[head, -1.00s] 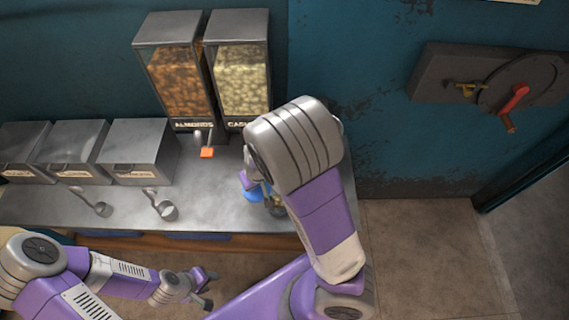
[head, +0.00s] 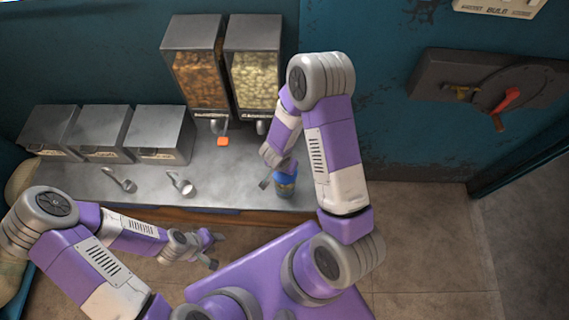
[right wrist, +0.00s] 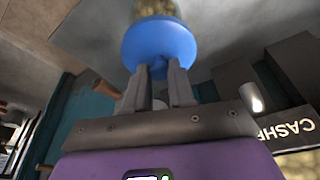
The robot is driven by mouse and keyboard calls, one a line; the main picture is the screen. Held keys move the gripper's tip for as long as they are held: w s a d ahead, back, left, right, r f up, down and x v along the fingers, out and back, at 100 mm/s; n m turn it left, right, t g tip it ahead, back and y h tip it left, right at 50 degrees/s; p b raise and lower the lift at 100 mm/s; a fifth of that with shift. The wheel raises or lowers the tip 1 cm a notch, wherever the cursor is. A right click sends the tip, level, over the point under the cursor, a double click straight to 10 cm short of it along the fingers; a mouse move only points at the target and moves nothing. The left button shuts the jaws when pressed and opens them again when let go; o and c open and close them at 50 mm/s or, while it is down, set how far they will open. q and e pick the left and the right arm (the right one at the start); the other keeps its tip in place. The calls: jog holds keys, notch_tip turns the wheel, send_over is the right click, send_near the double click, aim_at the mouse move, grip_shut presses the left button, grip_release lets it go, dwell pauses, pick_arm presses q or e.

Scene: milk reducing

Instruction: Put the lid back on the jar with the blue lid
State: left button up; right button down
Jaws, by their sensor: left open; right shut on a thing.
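The blue lid (head: 288,178) is over the mouth of the glass jar (head: 286,190) near the counter's front edge. In the right wrist view the lid (right wrist: 160,42) faces me, with the jar (right wrist: 155,8) directly beyond it. The lid looks lined up with the jar; whether it is fully seated I cannot tell. My right gripper (right wrist: 158,85) is shut on the lid's small knob. In the head view its fingers are partly hidden by the arm. My left gripper (head: 214,250) is open and empty, in front of the counter and away from the jar.
Two dispensers (head: 195,80) of nuts stand at the back of the counter. Several metal bins (head: 160,134) stand at the left. Two metal scoops (head: 182,184) lie on the counter, and an orange tag (head: 223,141) is below the dispensers. The counter between scoops and jar is clear.

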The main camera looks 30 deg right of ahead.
aim_at(284, 175)
jog(key=shift+f+b, duration=2.15)
jog(key=shift+b, duration=0.25)
jog(key=shift+f+b, duration=0.8)
jog(key=shift+f, duration=0.3)
jog(key=shift+s+r+p, duration=0.1)
jog(key=shift+p, duration=0.3)
jog(key=shift+f, duration=0.2)
jog(key=c, duration=0.9)
grip_release()
jog(key=shift+o, duration=0.6)
